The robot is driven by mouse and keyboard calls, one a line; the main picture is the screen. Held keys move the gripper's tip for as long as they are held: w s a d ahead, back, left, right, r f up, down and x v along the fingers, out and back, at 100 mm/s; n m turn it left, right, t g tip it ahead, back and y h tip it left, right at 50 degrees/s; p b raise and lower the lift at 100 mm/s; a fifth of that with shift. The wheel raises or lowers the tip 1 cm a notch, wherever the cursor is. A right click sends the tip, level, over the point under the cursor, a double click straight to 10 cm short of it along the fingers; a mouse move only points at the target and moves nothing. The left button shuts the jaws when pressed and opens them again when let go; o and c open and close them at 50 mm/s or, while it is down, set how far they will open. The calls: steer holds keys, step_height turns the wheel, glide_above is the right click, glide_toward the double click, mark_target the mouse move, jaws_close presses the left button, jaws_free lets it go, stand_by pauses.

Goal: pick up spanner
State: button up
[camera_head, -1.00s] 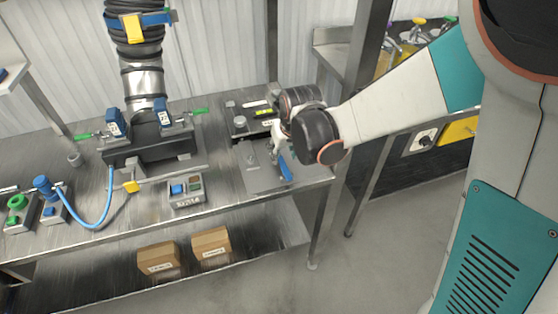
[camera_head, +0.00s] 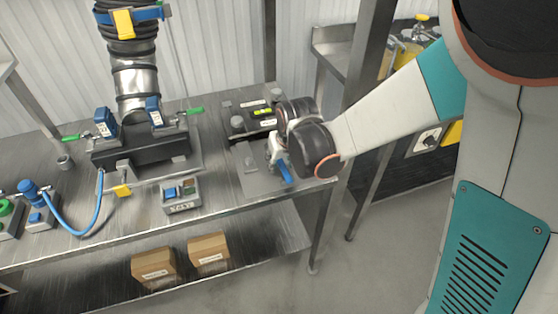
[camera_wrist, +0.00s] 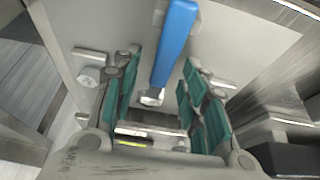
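The spanner has a blue handle (camera_head: 286,172) and lies on a grey plate (camera_head: 258,183) at the right end of the bench. In the wrist view its blue handle (camera_wrist: 176,42) runs from the top edge down to between my fingers, with a small light metal part at its lower end. My gripper (camera_head: 273,157) is low over the plate, right by the spanner. In the wrist view my gripper (camera_wrist: 158,92) is open, with teal finger pads on both sides of the handle and gaps beside it. Whether the fingertips touch the plate is unclear.
A dark fixture with a yellow-green level (camera_head: 263,112) stands behind the plate. A small box with a blue button (camera_head: 180,194) and a black clamp base (camera_head: 140,148) under a large hose stand to the left.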

steer(key=shift+f, duration=0.2)
steer(key=shift+c, duration=0.2)
jaws_close()
steer(key=shift+r, duration=0.1)
